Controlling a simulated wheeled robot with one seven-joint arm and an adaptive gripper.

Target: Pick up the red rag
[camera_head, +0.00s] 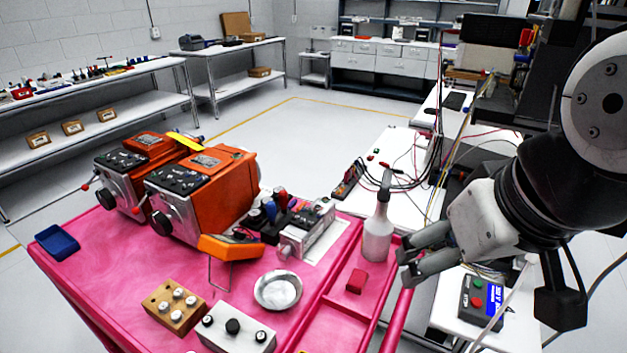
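A small red block-like piece (356,281), which appears to be the red rag, lies on the right part of the pink cart top (325,318). It looks compact, and its texture is too small to make out. My gripper (403,268) is to the right of it, over the cart's right edge, with its fingers pointing left. The fingers are apart with a gap between them, and nothing shows in the gap. The gripper and the red piece are not touching.
A spray bottle (378,233) stands just behind the red piece, close to my gripper. A metal bowl (278,290) and a switch box (235,331) are to its left. Orange machines (212,195) stand farther back. A white bench (395,180) with wires is behind.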

